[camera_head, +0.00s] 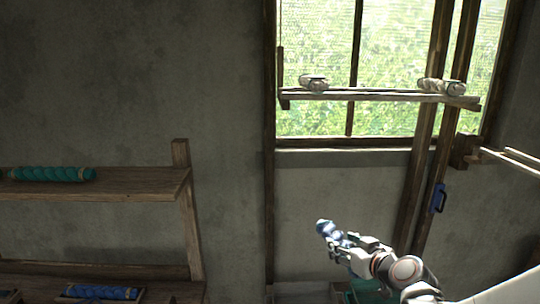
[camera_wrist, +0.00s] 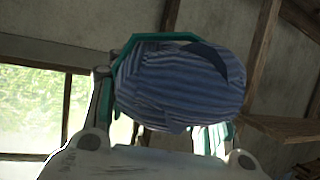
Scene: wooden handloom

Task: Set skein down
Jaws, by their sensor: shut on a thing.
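My gripper (camera_head: 340,240) is shut on a blue-and-white striped skein (camera_head: 326,228), held in the air in front of the grey wall below the window. In the wrist view the skein (camera_wrist: 180,88) fills the middle, seen close up, with a dark curved mark on its upper right. Teal edges show around and below it there; I cannot tell what they belong to. The fingers partly hide the skein in the head view. It touches no shelf that I can see.
A teal skein (camera_head: 50,174) lies on the left shelf (camera_head: 120,186). A blue skein (camera_head: 102,292) lies in a tray lower left. Pale rolls (camera_head: 312,82) sit on the window shelf (camera_head: 370,96). A teal object (camera_head: 365,290) is partly hidden behind my arm. Wooden posts stand right.

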